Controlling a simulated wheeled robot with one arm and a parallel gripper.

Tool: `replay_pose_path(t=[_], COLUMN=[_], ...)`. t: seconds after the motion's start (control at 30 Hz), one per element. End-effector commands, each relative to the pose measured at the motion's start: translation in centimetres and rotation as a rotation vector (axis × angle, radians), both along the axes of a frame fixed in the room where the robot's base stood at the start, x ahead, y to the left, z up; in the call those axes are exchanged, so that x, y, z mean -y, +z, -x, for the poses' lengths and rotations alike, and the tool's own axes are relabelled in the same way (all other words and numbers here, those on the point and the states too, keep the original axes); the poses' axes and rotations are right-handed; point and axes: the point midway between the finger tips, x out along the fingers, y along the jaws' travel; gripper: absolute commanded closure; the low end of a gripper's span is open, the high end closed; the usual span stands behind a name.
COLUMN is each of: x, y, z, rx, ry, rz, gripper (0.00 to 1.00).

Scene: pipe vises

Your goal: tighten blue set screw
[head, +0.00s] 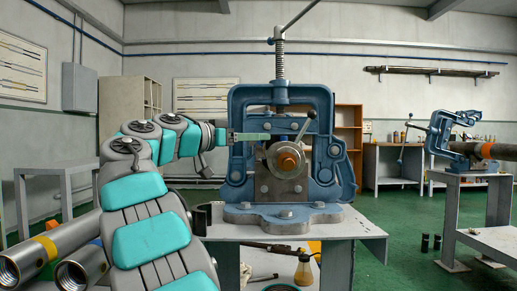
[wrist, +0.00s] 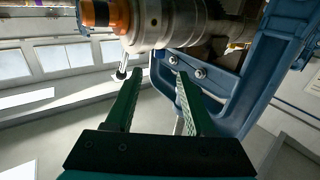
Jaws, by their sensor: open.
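A blue pipe vise (head: 242,185) stands on a grey bench, its vertical screw (head: 280,66) rising from the top. A grey round collar (head: 273,153) with an orange centre (head: 289,160) sits in its frame. A short silver lever (head: 304,128) juts from the collar at upper right. My gripper (head: 262,137) is in front of the frame, beside the collar's upper left. In the wrist view my gripper (wrist: 160,76) is open and empty, its fingertips just below the collar (wrist: 152,22). The lever (wrist: 122,72) shows left of the left fingertip.
A second blue vise (head: 455,135) with a pipe stands on a stand at right. Large pipes (head: 45,255) lie at lower left. The bench top (head: 345,228) is clear right of the vise base.

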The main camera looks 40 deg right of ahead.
Motion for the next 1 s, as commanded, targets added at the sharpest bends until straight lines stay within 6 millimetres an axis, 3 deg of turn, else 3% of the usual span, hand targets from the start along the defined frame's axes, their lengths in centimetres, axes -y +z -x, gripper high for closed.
replay_pose_path(t=[0.17, 0.6, 0.9, 1.0], x=[1.3, 7.2, 7.6, 7.6], y=[0.1, 0.2, 0.1, 0.1], z=[0.1, 0.6, 0.6, 0.6], rx=[0.001, 0.004, 0.003, 0.002], ry=[0.0, 0.001, 0.001, 0.001], rz=[-0.001, -0.001, 0.0, 0.0], gripper=[0.45, 0.45, 0.45, 0.57])
